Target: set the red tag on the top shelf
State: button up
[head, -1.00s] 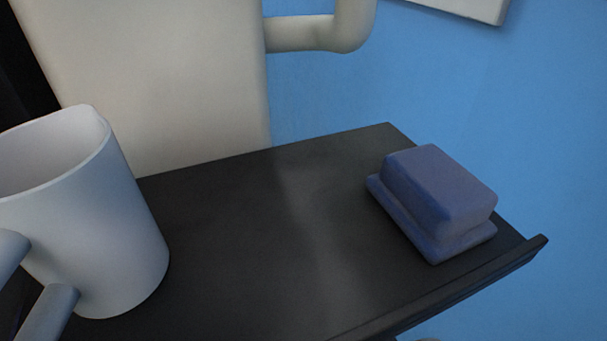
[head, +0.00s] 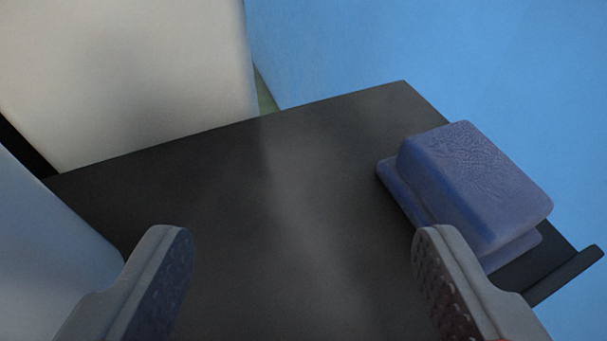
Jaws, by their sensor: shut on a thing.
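My gripper (head: 303,245) shows as two grey fingers with ridged inner pads, set wide apart over the dark shelf (head: 300,190). The shelf's dark top is bare between the fingers. I cannot tell from this view whether it is the top shelf.
A blue lidded block like a butter dish (head: 470,185) sits at the shelf's right end, close to my right finger. A cream container (head: 130,80) stands behind. The shelf's middle is clear.

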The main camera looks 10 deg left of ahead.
jog(key=w, duration=0.3)
jog(key=shift+w+a, duration=0.2)
jog(key=shift+a, duration=0.2)
jog(key=shift+s+f+b, duration=0.1)
jog(key=shift+f+b, duration=0.3)
jog(key=shift+f, duration=0.35)
jog(key=shift+f, duration=0.1)
jog(key=o, duration=1)
